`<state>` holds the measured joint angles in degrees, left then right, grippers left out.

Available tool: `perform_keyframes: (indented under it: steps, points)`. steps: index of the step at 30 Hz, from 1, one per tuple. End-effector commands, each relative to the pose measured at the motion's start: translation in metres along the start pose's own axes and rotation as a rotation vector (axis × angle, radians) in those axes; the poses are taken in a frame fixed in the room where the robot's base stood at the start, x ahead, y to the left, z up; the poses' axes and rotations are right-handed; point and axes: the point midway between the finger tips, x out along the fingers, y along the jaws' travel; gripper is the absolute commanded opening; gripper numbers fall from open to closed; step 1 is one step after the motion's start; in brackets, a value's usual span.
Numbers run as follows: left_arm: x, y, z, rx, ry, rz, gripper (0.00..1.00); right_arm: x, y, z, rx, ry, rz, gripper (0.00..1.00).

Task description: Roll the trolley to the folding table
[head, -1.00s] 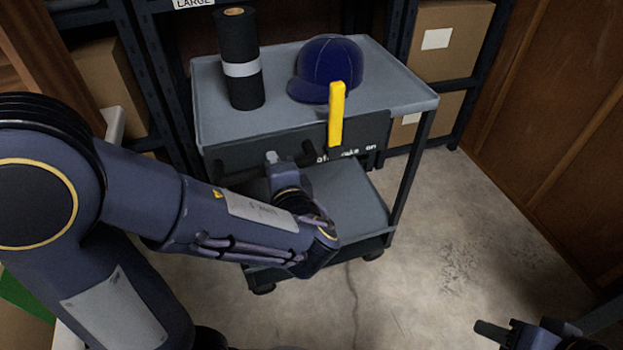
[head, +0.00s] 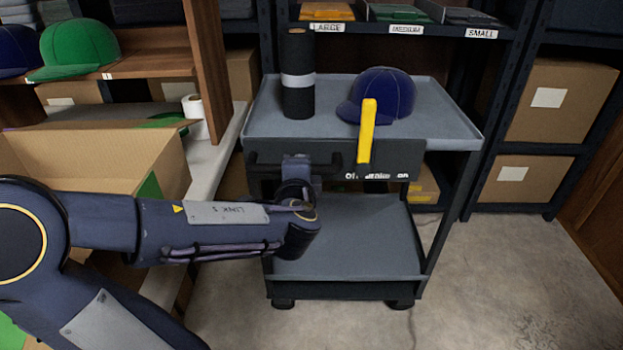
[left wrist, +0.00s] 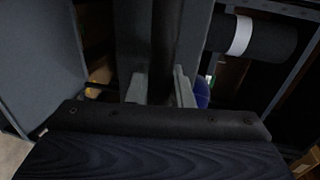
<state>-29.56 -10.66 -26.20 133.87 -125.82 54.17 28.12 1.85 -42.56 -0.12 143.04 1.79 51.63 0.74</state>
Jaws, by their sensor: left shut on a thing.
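The grey trolley (head: 345,250) stands upright on its casters at the middle of the head view, with a top tray and a lower shelf. A dark handle bar (head: 265,161) runs across its front. My left gripper (head: 297,163) is shut on this handle; it also shows in the left wrist view (left wrist: 160,90), with the bar between its fingers. A yellow lever (head: 367,132) stands up at the trolley's front. A black roll with a white band (head: 298,80) and a blue cap (head: 385,95) sit on the top tray. My right gripper is out of view.
A pale table (head: 213,165) at the left holds an open cardboard box (head: 95,160); I cannot tell whether it is the folding table. Dark shelving (head: 490,95) with boxes stands close behind the trolley. Bare concrete floor (head: 500,270) is free at the right.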

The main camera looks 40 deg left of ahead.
Motion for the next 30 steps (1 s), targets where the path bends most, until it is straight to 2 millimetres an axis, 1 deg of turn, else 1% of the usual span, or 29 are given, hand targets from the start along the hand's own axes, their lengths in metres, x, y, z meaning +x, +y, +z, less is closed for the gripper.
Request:
perform_keyframes:
  steps: [6,16,17,21,30]
  points:
    - [0.0036,0.0008,0.0057,-0.001,0.0,0.004,0.0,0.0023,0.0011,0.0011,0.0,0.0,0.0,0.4]
    - [0.0041,0.0006,0.0074,-0.001,-0.005,0.004,0.0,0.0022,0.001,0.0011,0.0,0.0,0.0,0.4]
    - [0.0041,0.0006,0.0075,-0.001,-0.006,0.004,0.22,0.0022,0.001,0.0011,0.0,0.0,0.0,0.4]
    - [0.004,0.0001,0.0068,-0.001,-0.004,0.003,0.4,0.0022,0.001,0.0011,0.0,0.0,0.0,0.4]
    - [0.004,-0.0007,0.0047,0.0,0.0,0.001,0.4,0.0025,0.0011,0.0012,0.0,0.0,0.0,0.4]
